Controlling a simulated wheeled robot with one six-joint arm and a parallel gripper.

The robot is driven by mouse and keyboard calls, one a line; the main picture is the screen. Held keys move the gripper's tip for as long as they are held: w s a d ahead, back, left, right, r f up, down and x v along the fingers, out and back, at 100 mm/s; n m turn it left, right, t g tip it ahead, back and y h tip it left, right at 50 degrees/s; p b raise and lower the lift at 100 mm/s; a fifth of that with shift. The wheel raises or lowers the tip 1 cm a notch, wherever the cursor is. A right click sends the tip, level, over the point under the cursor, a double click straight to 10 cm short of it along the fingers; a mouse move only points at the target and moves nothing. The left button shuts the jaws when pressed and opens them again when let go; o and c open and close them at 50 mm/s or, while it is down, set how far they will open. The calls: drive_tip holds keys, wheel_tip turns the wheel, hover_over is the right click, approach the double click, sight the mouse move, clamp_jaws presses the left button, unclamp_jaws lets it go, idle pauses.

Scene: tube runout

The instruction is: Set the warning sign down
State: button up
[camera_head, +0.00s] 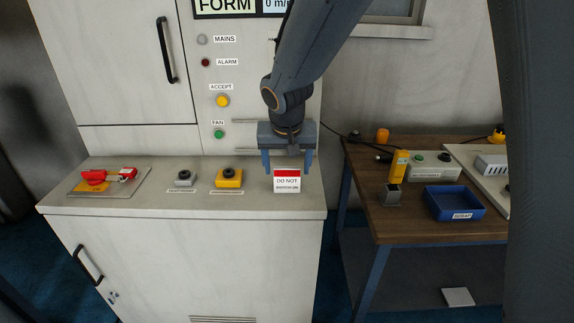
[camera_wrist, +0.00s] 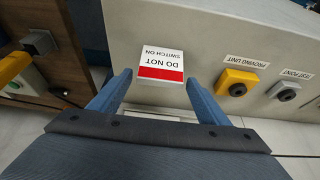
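The warning sign (camera_head: 287,181) is a small white block with a red band and the words "DO NOT SWITCH ON". In the head view it appears to stand upright on the cabinet's counter (camera_head: 150,207), near the right end. It also shows in the wrist view (camera_wrist: 160,64), just beyond my fingertips. My gripper (camera_head: 288,167) is above the sign, pointing down, with one finger to each side. In the wrist view my gripper (camera_wrist: 158,78) has its fingers spread, with a visible gap on both sides of the sign. The sign's underside is hidden.
A yellow proving unit (camera_head: 229,178) and a grey test point (camera_head: 184,178) stand left of the sign. A tray (camera_head: 140,187) with red items lies at the far left. To the right, a wooden table (camera_head: 400,223) holds a blue bin (camera_head: 455,203) and a yellow tool (camera_head: 398,165).

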idle(0.3)
drive_tip(key=b+v, duration=0.2)
drive_tip(key=v, duration=1)
drive_tip(key=s+d+f+g, duration=0.3)
drive_tip(key=s+d+f, duration=1.4)
drive_tip(key=shift+d+g, duration=0.25)
drive_tip(key=shift+g, duration=0.15)
drive_tip(key=shift+s, duration=0.1)
